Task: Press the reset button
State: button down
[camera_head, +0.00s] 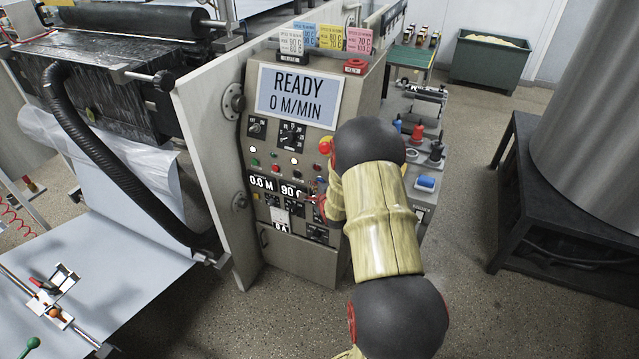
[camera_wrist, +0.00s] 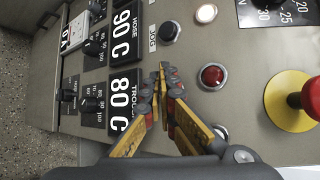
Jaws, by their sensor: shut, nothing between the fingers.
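The control panel (camera_head: 262,160) stands in the middle of the head view, with a screen reading "READY 0 M/MIN". My gripper (camera_wrist: 163,70) is shut and empty in front of the panel in the wrist view. Close to its fingertips is a black button (camera_wrist: 169,32) beside a "JOG" label. A red button (camera_wrist: 212,76) lies to their right, with a lit white button (camera_wrist: 206,13) above it. I cannot read a reset label on any button. I cannot tell whether the fingertips touch the panel. In the head view my arm hides part of the panel's right side.
A red emergency stop on a yellow base (camera_wrist: 288,101) sticks out right of the gripper. Displays reading "90 C" (camera_wrist: 122,33) and "80 C" (camera_wrist: 119,100) and several knobs lie to the left. A black hose (camera_head: 105,150) hangs left of the panel.

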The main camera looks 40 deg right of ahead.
jog(key=shift+s+a, duration=0.25)
jog(key=shift+a, duration=0.3)
jog(key=shift+s+a, duration=0.3)
jog(key=shift+a, duration=0.45)
jog(key=shift+s+a, duration=0.35)
jog(key=shift+a, duration=0.45)
jog(key=shift+s+a, duration=0.3)
jog(key=shift+a, duration=0.45)
